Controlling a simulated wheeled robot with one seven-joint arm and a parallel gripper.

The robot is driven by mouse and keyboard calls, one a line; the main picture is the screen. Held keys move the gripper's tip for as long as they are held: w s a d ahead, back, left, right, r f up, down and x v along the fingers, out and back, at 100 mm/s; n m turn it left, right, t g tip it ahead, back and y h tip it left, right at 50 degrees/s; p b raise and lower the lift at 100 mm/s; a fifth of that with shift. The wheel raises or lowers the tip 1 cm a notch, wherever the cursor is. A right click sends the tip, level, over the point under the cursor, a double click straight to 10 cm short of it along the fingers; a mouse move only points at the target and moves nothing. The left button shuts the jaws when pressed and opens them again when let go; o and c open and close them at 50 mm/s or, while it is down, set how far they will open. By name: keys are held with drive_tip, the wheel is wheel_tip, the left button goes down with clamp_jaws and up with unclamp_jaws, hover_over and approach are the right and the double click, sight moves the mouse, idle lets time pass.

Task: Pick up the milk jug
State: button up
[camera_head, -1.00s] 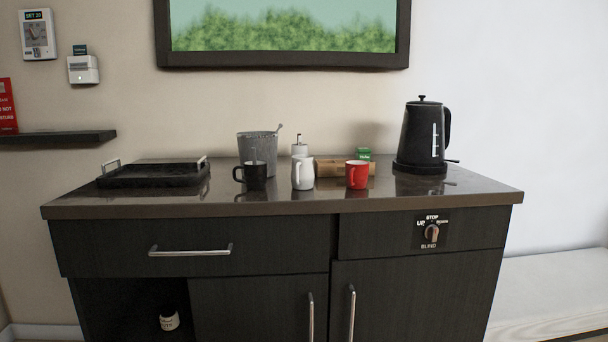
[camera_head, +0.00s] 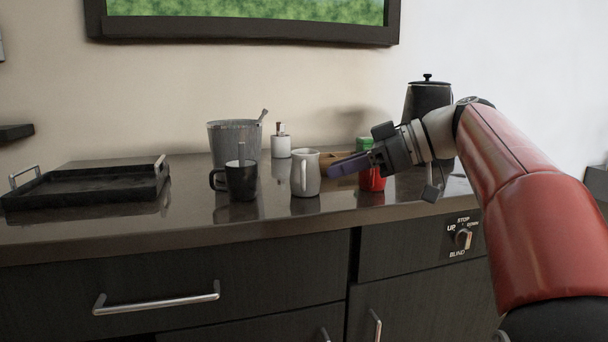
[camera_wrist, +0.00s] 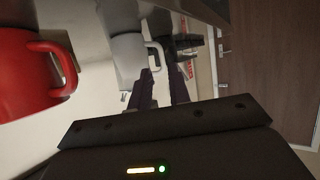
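The milk jug (camera_head: 306,176) is a pale grey-white jug standing upright on the dark counter, with its handle towards the front. It also shows in the wrist view (camera_wrist: 125,50), beyond the fingers, with its handle on the right. My gripper (camera_head: 345,166) is just right of the jug in the head view, its fingers pointing left towards it. In the wrist view the two dark fingers (camera_wrist: 162,85) are apart with an empty gap. The gripper looks open and holds nothing. Whether a finger touches the jug is unclear.
A red mug (camera_head: 372,182) stands close by, partly hidden behind my gripper. A black mug (camera_head: 241,184) with a spoon and a grey bucket (camera_head: 224,137) stand left of the jug. A black kettle (camera_head: 427,97) is behind my arm. A black tray (camera_head: 75,198) lies at left.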

sight(303, 172)
drive_tip(key=shift+w+a, duration=0.15)
drive_tip(key=shift+a, duration=0.25)
drive_tip(key=x, duration=0.7)
drive_tip(key=shift+a+r, duration=0.1)
drive_tip(key=shift+r, duration=0.2)
drive_tip(key=shift+c, duration=0.3)
clamp_jaws()
